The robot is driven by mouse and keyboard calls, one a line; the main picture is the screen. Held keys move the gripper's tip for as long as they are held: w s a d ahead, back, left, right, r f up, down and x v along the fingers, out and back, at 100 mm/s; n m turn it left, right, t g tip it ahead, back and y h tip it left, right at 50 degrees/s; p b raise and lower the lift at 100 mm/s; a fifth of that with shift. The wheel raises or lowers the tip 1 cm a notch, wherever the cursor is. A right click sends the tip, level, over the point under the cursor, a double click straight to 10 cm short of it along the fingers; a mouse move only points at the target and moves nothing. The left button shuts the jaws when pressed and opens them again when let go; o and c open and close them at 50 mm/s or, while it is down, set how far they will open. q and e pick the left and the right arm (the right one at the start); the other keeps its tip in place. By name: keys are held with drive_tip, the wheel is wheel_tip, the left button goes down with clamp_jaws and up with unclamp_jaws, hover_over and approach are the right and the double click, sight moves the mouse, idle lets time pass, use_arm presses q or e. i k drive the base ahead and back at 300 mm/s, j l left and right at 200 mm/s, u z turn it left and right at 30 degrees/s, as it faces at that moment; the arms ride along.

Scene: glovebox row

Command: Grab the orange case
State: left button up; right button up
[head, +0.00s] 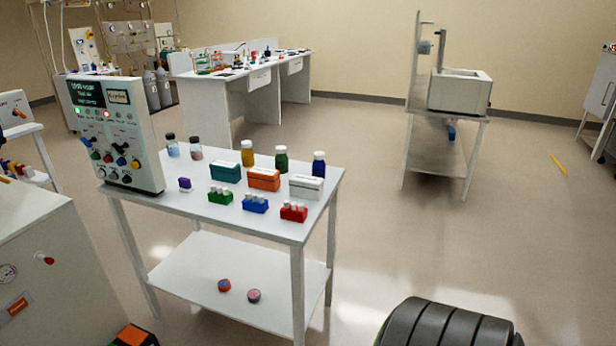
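The orange case (264,181) is a small box with a pale label strip along its upper edge. It stands on the top of a white two-level table (170,203), in the middle of a row between a teal case (225,174) and a white case (306,188). The blue tube rack (255,205) stands just in front of it, and brown and green bottles stand behind it. Neither of my grippers is in view, and nothing is touching the orange case.
A control panel (115,140) stands at the table's left end. Green (220,197) and red (294,213) racks line the front. A black ribbed object (448,325) fills the bottom right edge; I cannot tell what it is.

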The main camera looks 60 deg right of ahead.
sight(260, 178)
drive_tip(key=z, duration=1.5)
